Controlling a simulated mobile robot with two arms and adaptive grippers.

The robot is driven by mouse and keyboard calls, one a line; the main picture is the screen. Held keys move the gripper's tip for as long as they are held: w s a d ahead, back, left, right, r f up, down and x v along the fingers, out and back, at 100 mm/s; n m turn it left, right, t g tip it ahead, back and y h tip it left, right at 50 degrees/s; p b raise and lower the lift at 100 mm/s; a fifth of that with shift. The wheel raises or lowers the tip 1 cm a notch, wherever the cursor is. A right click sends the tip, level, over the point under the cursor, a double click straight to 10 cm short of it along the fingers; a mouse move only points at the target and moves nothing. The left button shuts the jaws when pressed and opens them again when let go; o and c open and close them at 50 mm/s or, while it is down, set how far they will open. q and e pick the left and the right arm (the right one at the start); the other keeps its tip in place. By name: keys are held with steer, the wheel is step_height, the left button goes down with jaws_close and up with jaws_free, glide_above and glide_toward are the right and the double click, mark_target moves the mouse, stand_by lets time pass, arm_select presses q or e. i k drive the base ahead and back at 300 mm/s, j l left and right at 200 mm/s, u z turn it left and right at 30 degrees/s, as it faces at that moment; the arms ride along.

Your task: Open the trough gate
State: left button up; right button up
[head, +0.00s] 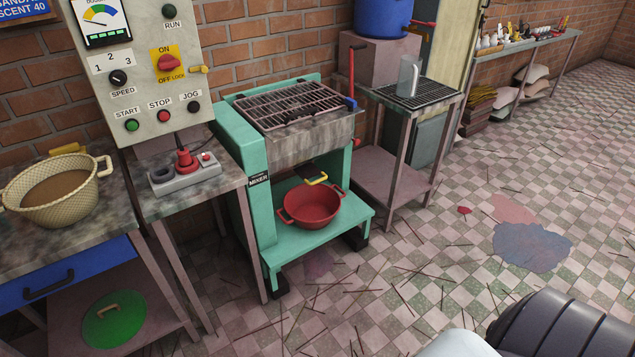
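The mixer (235,150) is a teal frame holding a grey metal trough (300,140) under a wire grille (288,104). Low on the trough's front is a dark plate with a yellow handle (317,179), which looks like the trough gate. I cannot tell clearly whether it is open or shut. A red two-handled basin (313,203) stands on the mixer's lower shelf, below the handle. It looks empty. Neither gripper is in view. A white and dark ribbed part, probably of my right arm, shows at the bottom right, well apart from the mixer.
A control panel (150,70) with buttons and a red switch stands left of the mixer. A bench holds a beige basket (55,190) of brown material. A metal side table (410,112) stands right. The checkered floor (440,240) in front is open, with scattered sticks and stains.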

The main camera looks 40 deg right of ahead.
mark_target(308, 171)
steer(key=i+l, duration=0.45)
steer(key=l, duration=0.25)
steer(key=i+l, duration=0.25)
steer(key=l, duration=0.15)
